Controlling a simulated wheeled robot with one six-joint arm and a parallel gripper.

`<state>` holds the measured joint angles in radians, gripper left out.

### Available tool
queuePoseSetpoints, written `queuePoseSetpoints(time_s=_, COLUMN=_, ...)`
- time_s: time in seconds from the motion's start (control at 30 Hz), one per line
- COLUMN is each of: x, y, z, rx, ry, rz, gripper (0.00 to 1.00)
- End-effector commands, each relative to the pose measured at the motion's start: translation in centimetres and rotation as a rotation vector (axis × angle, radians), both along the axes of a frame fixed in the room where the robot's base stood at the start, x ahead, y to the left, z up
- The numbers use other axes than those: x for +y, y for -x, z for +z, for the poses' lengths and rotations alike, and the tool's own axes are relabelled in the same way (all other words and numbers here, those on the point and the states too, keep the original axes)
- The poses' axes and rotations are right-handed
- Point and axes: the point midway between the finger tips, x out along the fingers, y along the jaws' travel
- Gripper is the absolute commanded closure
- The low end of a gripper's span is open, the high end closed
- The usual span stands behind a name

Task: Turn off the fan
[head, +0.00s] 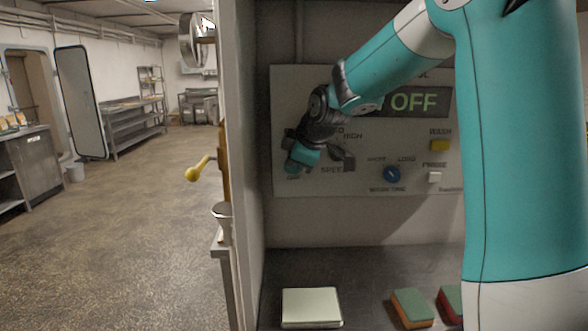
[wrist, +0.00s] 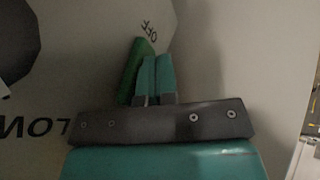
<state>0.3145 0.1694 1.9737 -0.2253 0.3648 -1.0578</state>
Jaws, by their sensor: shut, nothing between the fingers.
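The pale control panel (head: 430,119) is on the wall behind my arm in the head view. Its dark display (head: 413,102) shows OFF in green letters. My gripper (head: 298,166) is at the panel's lower left and covers part of it. In the wrist view my gripper (wrist: 155,62) is shut and empty, its teal fingers together. A green switch (wrist: 130,72) is right beside the fingers, overlapping them in the picture; I cannot tell whether they touch. An upside-down OFF label (wrist: 149,32) is just past it. A dark round knob (wrist: 14,40) is at the left, partly out of frame.
A pale square stack (head: 311,307) and sponges (head: 411,309) lie on the counter below. A wall edge (head: 242,150) stands left of the panel.

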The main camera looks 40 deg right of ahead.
Motion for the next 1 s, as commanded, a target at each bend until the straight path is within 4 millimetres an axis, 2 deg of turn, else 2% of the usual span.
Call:
queuePoseSetpoints(time_s=0.5, x=0.0, y=0.0, z=1.8, rx=-0.001, ry=0.000, rz=0.000, gripper=1.00)
queuePoseSetpoints(time_s=0.83, x=0.0, y=0.0, z=1.8, rx=-0.004, ry=0.002, rz=0.000, gripper=1.00)
queuePoseSetpoints(time_s=1.0, x=1.1, y=1.0, z=1.4, rx=-0.003, ry=0.002, rz=0.003, gripper=1.00)
